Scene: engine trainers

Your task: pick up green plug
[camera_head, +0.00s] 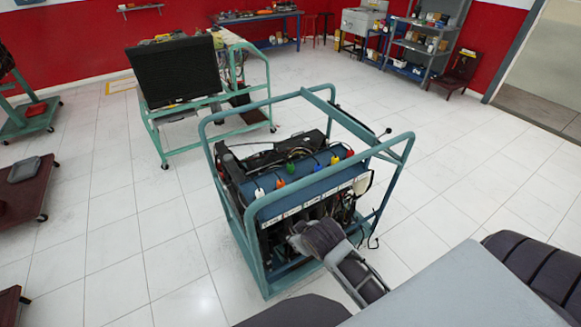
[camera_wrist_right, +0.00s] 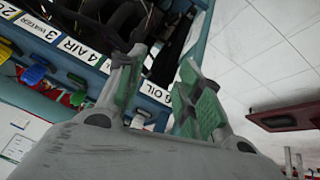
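The green plug (camera_head: 291,167) sits among a row of coloured plugs on top of the engine in the head view. My right gripper (camera_head: 297,230) is at the near side of the engine, lower than the plug row and apart from the green plug. In the right wrist view my right gripper (camera_wrist_right: 163,65) has its two green-padded fingers spread, with no object held between them. A small green piece (camera_wrist_right: 78,98) shows left of the fingers there; I cannot tell whether it is the green plug. My left gripper is not in view.
A teal tube frame (camera_head: 252,235) surrounds the engine, with bars near my right arm. White, red, yellow and blue plugs sit near the green one. Numbered labels (camera_wrist_right: 72,47) line the engine's front. A second trainer (camera_head: 178,75) stands behind. The tiled floor right of the engine is clear.

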